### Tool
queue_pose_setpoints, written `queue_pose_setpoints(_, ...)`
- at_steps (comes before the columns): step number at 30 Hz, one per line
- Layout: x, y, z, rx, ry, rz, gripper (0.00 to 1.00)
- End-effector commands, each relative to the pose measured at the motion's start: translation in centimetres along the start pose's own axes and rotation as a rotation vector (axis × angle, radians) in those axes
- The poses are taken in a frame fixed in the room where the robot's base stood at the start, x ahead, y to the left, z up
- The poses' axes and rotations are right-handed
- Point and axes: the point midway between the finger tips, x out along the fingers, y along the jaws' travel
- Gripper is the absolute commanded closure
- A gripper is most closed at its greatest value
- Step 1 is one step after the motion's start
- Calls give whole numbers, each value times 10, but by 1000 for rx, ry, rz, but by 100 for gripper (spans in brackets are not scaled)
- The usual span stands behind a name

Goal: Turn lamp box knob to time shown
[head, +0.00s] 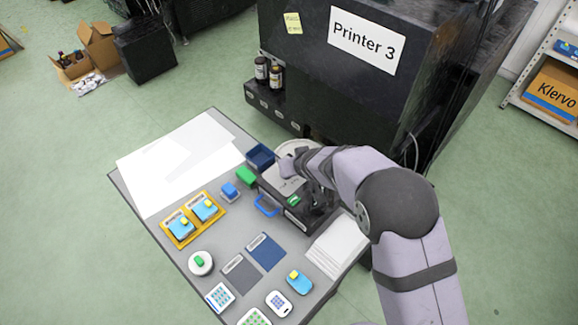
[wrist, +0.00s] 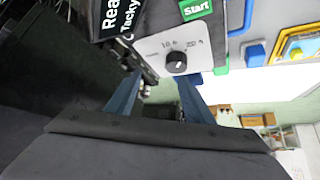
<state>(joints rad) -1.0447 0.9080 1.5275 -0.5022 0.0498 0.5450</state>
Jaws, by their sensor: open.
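The lamp box (head: 299,213) is a black case with a green label, on the grey table in the head view, partly hidden by my arm. No contact is evident. A yellow note (head: 293,23) on the printer has writing too small to read.
The big black Printer 3 (head: 350,85) stands behind the table (head: 215,255). A dark blue bin (head: 260,156), a green block (head: 245,176) and a yellow tray (head: 186,232) lie left of the lamp box. White sheets (head: 338,246) lie to its right.

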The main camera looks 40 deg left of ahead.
Motion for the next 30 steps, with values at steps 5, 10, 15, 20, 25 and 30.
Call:
queue_pose_setpoints(5,-25,-3,16,-107,60,-85,52)
queue_pose_setpoints(10,-40,-8,27,-166,105,-136,52)
queue_pose_setpoints(15,-44,-10,30,-184,122,-151,52)
queue_pose_setpoints(20,-42,-10,30,-184,122,-152,52)
queue_pose_setpoints(25,-33,-12,29,-184,121,-152,52)
queue_pose_setpoints(30,-17,-15,27,-182,120,-151,52)
